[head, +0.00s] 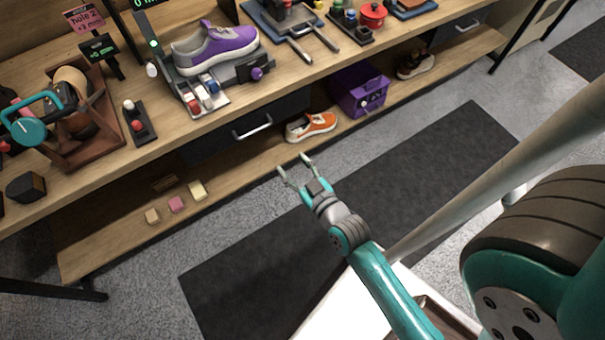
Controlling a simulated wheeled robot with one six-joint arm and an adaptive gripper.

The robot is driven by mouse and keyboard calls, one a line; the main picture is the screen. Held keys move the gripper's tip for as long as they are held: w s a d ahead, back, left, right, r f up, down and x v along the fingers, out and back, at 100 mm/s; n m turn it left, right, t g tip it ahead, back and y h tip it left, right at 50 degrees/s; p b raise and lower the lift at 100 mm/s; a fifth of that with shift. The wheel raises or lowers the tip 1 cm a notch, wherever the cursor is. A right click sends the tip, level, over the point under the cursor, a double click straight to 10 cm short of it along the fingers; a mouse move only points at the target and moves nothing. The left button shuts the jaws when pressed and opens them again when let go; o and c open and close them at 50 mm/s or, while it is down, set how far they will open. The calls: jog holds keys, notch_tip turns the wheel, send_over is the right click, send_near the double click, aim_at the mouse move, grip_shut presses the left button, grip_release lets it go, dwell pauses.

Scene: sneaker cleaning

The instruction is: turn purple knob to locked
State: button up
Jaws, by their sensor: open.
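A small purple knob (257,73) sits on the front right of the dark device (238,72) on the workbench. A purple and grey sneaker (215,47) rests on top of that device. The knob is too small to tell which way it points. My gripper (292,168) is open and empty, in front of the bench near the lower shelf's edge. It is below and apart from the knob in the picture.
The lower shelf holds an orange shoe (311,126), a purple box (361,92) and several small blocks. A drawer handle (253,127) juts from the bench front. Colored buttons (200,97) stand left of the knob. Dark mats cover the floor.

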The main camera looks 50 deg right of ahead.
jog(key=shift+a+f+v, duration=0.1)
jog(key=shift+f+v, duration=0.05)
jog(key=shift+v, duration=0.65)
jog(key=shift+a+f+v, duration=0.1)
jog(key=shift+a+v, duration=0.05)
jog(key=shift+v, duration=0.65)
jog(key=shift+w, duration=0.1)
jog(key=m+t, duration=0.1)
send_near(258, 76)
jog(key=shift+h, duration=0.3)
jog(key=x, duration=0.9)
jog(key=shift+a+f, duration=0.1)
jog(key=shift+f, duration=0.05)
